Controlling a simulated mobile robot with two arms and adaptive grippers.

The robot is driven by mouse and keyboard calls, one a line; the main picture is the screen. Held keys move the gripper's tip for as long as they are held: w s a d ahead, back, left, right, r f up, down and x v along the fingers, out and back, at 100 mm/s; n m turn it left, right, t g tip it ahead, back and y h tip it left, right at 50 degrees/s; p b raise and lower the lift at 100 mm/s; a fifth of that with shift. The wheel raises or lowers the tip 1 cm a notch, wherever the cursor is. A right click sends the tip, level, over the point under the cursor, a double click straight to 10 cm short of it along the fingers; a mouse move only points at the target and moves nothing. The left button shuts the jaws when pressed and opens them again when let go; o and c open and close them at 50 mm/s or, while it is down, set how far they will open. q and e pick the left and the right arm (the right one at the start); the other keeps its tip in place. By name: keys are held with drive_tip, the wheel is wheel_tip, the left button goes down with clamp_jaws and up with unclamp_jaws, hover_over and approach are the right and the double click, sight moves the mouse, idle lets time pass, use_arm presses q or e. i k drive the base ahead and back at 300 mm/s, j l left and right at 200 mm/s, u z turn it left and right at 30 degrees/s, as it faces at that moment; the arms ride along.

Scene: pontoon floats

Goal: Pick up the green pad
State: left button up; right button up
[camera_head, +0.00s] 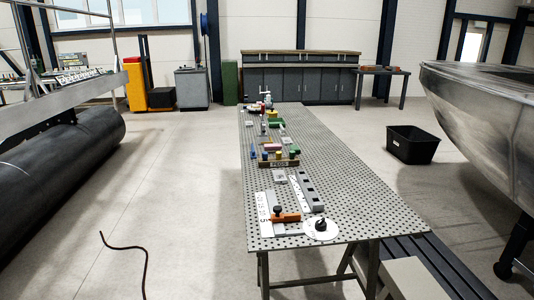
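Neither of my grippers shows in the head view. A long perforated metal table (345,200) runs away from me with small coloured items along its left half. A small green item (294,152) sits at the right end of a row of coloured blocks on a holder (279,163) near the middle of the table. Another greenish item (276,123) lies farther back. Both are too small to tell which one is the green pad.
A white plate (265,213), an orange-handled tool (287,217) and a round white dial (320,228) lie at the near end. A black bin (412,145) stands on the floor to the right. A metal hull (485,120) and a dark float (60,160) flank the table. The table's right half is clear.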

sight(295, 148)
drive_tip(key=i+z, duration=0.15)
drive_tip(key=i, duration=0.45)
drive_tip(key=i+j+z, duration=0.2)
drive_tip(key=i, duration=0.4)
